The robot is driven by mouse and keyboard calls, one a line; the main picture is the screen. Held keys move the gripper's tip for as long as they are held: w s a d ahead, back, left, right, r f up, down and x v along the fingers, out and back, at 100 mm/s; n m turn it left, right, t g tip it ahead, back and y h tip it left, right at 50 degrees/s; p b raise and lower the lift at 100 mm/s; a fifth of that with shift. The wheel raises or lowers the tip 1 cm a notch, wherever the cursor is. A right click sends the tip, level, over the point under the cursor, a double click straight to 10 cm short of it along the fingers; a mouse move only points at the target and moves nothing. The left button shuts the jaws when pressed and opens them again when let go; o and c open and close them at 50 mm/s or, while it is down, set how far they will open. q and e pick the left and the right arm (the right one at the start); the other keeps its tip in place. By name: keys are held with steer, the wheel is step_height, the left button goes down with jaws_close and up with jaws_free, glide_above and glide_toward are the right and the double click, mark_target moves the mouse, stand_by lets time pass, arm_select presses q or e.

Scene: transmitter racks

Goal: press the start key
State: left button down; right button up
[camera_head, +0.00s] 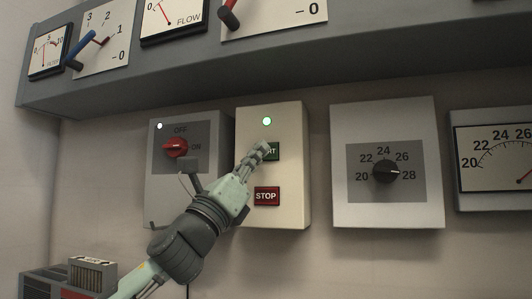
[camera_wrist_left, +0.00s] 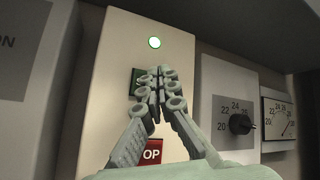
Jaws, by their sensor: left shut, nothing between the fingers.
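The green start key (camera_head: 272,152) is on a cream box (camera_head: 285,181), above the red STOP key (camera_head: 266,196). Its label is partly hidden by my left gripper (camera_head: 263,151), whose closed fingertips are over the key's left part. In the left wrist view my left gripper (camera_wrist_left: 158,78) is shut and empty, its tips in front of the green start key (camera_wrist_left: 136,80). I cannot tell whether the tips touch the key. A lamp (camera_head: 267,121) above the keys glows green. My right gripper is not in view.
Left of the cream box is a grey box with a red OFF/ON switch (camera_head: 175,147). To the right are a dial box with a black knob (camera_head: 385,171) and a gauge (camera_head: 500,158). A grey shelf-like panel (camera_head: 300,60) with flow meters and levers juts out above.

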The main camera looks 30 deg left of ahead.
arm_select(q)
steer(key=shift+h, duration=0.3)
steer(key=shift+s+d+b, duration=0.2)
steer(key=shift+s+b, duration=0.1)
steer(key=shift+s, duration=0.5)
steer(key=shift+s+d+b, duration=0.2)
steer(key=shift+s+b, duration=0.1)
steer(key=shift+s, duration=0.5)
steer(key=shift+s+d+b, duration=0.2)
steer(key=shift+s+b, duration=0.1)
steer(key=shift+s, duration=0.5)
